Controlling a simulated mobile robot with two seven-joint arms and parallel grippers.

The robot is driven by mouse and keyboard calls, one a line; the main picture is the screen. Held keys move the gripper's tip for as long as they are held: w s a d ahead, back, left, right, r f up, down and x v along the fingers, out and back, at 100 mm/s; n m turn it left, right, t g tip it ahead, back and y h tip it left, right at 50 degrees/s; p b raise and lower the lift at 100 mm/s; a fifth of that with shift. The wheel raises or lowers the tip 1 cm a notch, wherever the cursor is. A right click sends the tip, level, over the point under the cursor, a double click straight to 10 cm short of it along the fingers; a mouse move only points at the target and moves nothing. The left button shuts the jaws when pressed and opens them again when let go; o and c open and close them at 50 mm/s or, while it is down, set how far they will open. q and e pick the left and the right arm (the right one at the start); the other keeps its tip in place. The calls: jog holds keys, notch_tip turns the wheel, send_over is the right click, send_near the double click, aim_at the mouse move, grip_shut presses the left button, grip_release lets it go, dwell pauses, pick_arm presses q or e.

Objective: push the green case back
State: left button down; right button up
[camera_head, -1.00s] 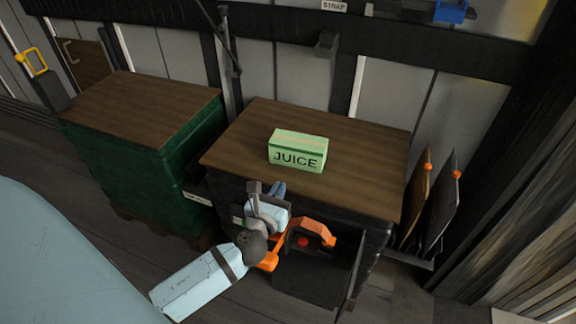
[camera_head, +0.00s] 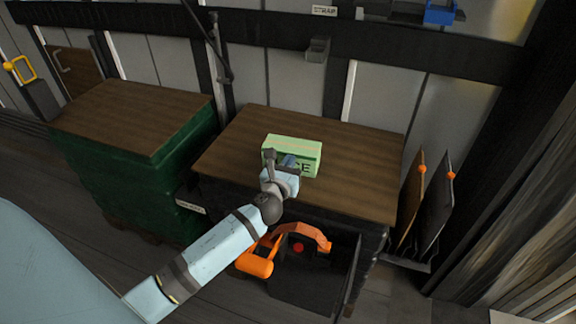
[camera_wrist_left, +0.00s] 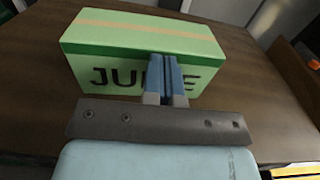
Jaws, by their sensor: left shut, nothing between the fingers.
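The green case (camera_head: 291,148) is a light green box lettered JUICE on its front. It stands upright on the brown top (camera_head: 345,165) of the dark cabinet, near the middle. It also shows in the left wrist view (camera_wrist_left: 130,45), with a tan stripe across its top. My left gripper (camera_head: 287,161) is at the front face of the case, right of its centre, with its fingers pointing at it. The blue fingers (camera_wrist_left: 165,75) are shut and empty and hide part of the lettering. I cannot tell whether the tips touch the case. My right gripper is not in view.
Free tabletop lies behind and right of the case. A dark green stack with a wooden top (camera_head: 130,112) stands to the left. Below the front edge, an open dark compartment holds an orange tool (camera_head: 300,232). Flat panels (camera_head: 432,205) lean at the right.

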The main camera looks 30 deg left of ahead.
pick_arm(q)
jog(key=x, duration=1.5)
jog(key=shift+w, duration=0.35)
jog(key=shift+w+a, duration=0.15)
jog(key=shift+w, duration=0.2)
jog(key=shift+w+r, duration=0.1)
jog(key=shift+w, duration=0.05)
jog(key=shift+a+p, duration=0.1)
jog(key=shift+p, duration=0.2)
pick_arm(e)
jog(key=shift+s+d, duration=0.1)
